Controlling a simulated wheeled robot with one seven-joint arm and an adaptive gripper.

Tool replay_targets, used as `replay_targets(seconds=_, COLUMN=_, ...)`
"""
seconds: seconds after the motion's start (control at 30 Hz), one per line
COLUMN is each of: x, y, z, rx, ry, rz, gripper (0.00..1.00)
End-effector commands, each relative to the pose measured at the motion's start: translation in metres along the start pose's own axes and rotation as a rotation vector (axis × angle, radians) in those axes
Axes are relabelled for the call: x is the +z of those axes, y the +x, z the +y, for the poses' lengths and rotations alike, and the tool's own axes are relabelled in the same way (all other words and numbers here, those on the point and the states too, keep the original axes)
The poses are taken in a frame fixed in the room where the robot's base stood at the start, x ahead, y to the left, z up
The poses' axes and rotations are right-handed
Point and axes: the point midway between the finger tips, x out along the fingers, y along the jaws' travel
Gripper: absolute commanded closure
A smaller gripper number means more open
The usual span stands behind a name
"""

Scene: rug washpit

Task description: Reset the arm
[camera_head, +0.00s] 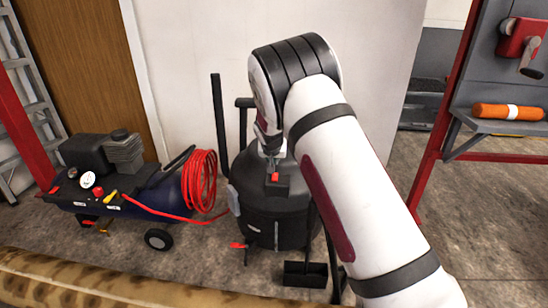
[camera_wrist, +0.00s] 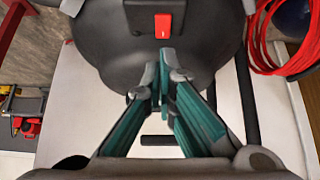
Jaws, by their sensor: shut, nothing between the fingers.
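My gripper (camera_wrist: 163,72) shows in the wrist view with its teal-sided fingers together and nothing between them. Below it in that view is a black rounded tank with a red switch (camera_wrist: 163,26). In the head view my white arm reaches forward from the lower right and bends down over the same black tank (camera_head: 275,205). The red switch (camera_head: 275,177) also shows there on the tank's top. I cannot tell whether the fingers touch the tank.
A dark compressor (camera_head: 135,180) with a coiled red hose (camera_head: 199,181) stands at the left. A ladder (camera_head: 30,85) leans behind it. A red-framed rack with a shelf (camera_head: 500,124) holding an orange cylinder (camera_head: 508,112) is at the right. A patterned rug roll (camera_head: 90,285) lies in front.

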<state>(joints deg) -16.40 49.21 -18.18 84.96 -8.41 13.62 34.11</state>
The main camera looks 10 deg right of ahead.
Motion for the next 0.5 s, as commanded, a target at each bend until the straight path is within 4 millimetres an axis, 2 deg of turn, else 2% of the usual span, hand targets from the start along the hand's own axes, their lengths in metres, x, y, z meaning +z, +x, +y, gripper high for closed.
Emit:
replay_targets(seconds=0.13, x=0.0028, y=-0.0092, z=0.0000, rx=0.000, ry=0.000, rz=-0.001, gripper=1.00)
replay_targets(seconds=0.5, x=0.0032, y=-0.0106, z=0.0005, rx=0.000, ry=0.001, rz=-0.001, gripper=1.00)
